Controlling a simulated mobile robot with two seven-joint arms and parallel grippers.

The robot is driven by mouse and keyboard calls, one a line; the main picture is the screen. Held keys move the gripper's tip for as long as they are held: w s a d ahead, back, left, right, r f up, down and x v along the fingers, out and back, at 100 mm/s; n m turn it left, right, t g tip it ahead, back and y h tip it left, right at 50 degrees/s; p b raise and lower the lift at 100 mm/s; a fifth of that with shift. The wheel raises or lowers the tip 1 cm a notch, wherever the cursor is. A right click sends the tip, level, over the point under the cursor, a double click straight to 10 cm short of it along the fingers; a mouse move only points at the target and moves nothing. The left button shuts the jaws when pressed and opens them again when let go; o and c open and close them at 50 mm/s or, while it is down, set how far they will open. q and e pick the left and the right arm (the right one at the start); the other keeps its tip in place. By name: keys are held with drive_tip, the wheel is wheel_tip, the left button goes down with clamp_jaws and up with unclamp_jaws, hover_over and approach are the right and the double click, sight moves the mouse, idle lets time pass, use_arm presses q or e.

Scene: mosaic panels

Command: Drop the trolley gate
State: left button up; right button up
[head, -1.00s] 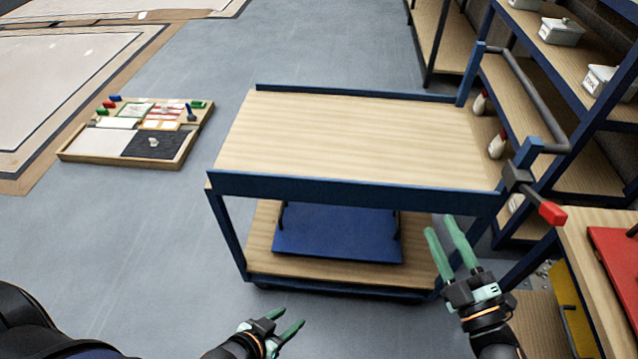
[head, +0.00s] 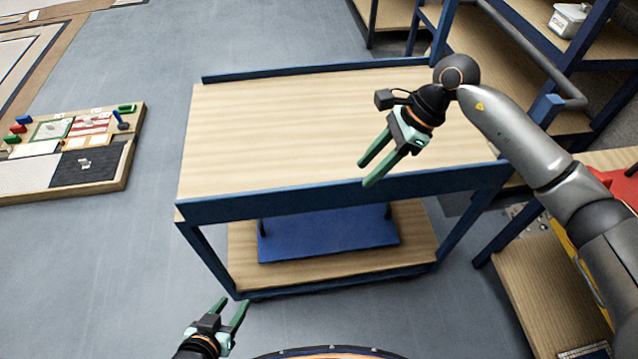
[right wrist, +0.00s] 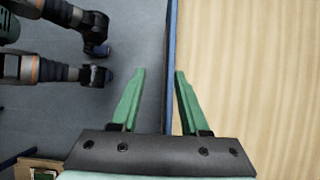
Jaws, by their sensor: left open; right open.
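The wheeled trolley has a pale wood top (head: 270,125) and a raised blue front rail (head: 270,203), which looks like the gate and stands upright along the near edge. My right gripper (head: 366,174) is open and empty above the rail, fingers pointing down and toward it. In the right wrist view my right gripper (right wrist: 160,72) has one finger on each side of the blue rail (right wrist: 172,50); contact is not clear. My left gripper (head: 234,302) is open and empty, low in front of the trolley.
A blue panel (head: 330,235) lies on the trolley's lower shelf. Shelving with blue posts (head: 590,75) stands close behind and right. A bench with a red surface (head: 625,185) is at right. A mosaic tray (head: 75,195) is at left, with clear floor between.

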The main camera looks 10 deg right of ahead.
sight(340, 207)
drive_tip(key=shift+w+d+n+h, duration=0.3)
drive_tip(key=shift+w+d+h, duration=0.4)
drive_tip(key=shift+w+d, duration=0.2)
drive_tip(key=shift+a+f, duration=0.1)
drive_tip(key=shift+f, duration=0.1)
drive_tip(key=x, duration=1.1)
drive_tip(key=shift+w+a+f, duration=0.15)
drive_tip(key=shift+f, duration=0.25)
clamp_jaws()
